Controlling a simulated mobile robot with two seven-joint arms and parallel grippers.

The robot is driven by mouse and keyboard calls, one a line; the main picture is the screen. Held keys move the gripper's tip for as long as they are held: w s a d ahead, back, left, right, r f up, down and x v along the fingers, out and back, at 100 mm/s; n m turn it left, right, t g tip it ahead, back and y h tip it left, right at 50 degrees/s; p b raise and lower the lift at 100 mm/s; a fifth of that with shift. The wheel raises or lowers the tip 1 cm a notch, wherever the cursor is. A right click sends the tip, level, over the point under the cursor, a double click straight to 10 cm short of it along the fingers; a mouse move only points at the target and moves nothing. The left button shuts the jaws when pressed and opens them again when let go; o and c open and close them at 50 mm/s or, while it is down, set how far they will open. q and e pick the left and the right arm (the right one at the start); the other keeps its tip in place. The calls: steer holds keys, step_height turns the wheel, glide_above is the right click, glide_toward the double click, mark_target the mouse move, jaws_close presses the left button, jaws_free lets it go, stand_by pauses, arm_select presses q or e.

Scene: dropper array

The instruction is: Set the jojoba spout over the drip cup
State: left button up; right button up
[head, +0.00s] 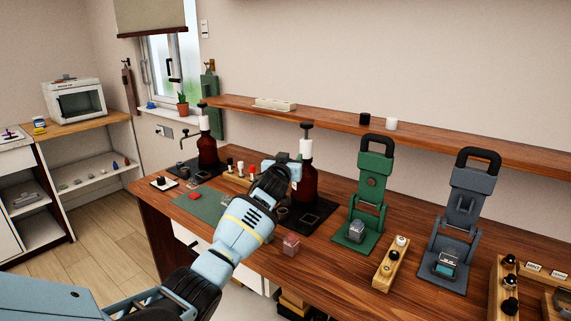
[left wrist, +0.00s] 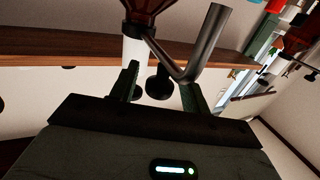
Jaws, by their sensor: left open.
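Two brown pump bottles with white collars and black pump heads stand on the bench, one at the left (head: 207,152) and one nearer the middle (head: 306,186). I cannot read which is jojoba. My left gripper (head: 283,163) is at the collar of the middle bottle. In the left wrist view my left gripper (left wrist: 160,92) is open, with the white collar (left wrist: 135,50), black pump head (left wrist: 158,86) and bent metal spout (left wrist: 190,65) between or near its fingers; contact is unclear. A dark tray (head: 321,208) lies under the middle bottle. I cannot identify the drip cup clearly.
A green press (head: 370,180) and a grey-blue press (head: 463,210) stand to the right. A reddish clear cube (head: 291,243) sits near the front edge. A shelf (head: 330,123) runs behind.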

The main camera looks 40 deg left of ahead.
arm_select(q)
steer(key=v, duration=0.7)
steer(key=shift+p, duration=0.35)
arm_select(e)
steer(key=shift+w+d+r, duration=0.15)
steer(key=shift+w+r, duration=0.25)
steer(key=shift+r, duration=0.1)
steer(key=shift+s, duration=0.1)
